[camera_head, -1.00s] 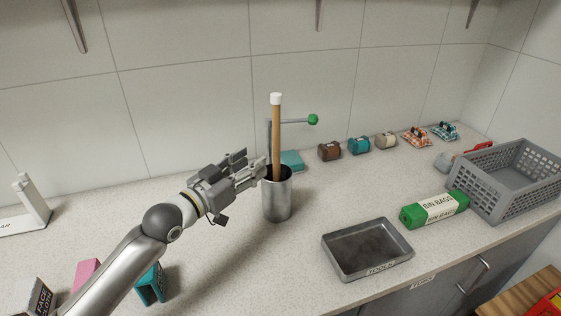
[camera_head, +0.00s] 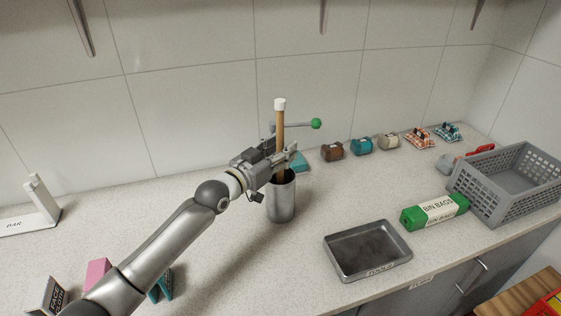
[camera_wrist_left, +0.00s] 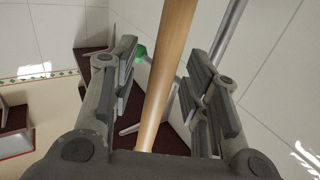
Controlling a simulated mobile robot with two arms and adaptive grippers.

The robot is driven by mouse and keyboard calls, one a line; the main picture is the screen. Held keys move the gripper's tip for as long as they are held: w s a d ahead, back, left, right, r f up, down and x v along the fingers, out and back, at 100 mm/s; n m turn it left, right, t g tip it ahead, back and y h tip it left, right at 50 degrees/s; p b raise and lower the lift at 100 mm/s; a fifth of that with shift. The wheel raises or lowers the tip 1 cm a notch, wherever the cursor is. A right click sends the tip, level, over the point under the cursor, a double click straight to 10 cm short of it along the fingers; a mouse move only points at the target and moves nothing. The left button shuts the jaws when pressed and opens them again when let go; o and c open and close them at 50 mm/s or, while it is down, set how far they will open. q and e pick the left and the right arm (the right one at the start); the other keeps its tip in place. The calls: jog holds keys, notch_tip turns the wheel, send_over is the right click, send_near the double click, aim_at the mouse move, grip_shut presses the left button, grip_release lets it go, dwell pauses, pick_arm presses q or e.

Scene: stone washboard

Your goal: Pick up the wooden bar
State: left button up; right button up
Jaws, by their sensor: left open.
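The wooden bar (camera_head: 280,133) is a tan rod with a white cap on top. It stands nearly upright in a metal canister (camera_head: 281,205) on the counter. My left gripper (camera_head: 280,160) is at the bar, just above the canister's rim. In the left wrist view the bar (camera_wrist_left: 165,75) runs between the two open fingers (camera_wrist_left: 165,92), with gaps visible on both sides. The bar's lower end is hidden inside the canister. My right gripper is not in view.
A tap-like lever with a green knob (camera_head: 316,124) is behind the bar. A grey tray (camera_head: 368,273), a green bin bag roll (camera_head: 435,211) and a grey basket (camera_head: 508,205) are to the right. A white stand (camera_head: 40,205) is at far left.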

pick_arm(q)
grip_shut()
dwell(0.4)
jog(key=shift+r, duration=0.1)
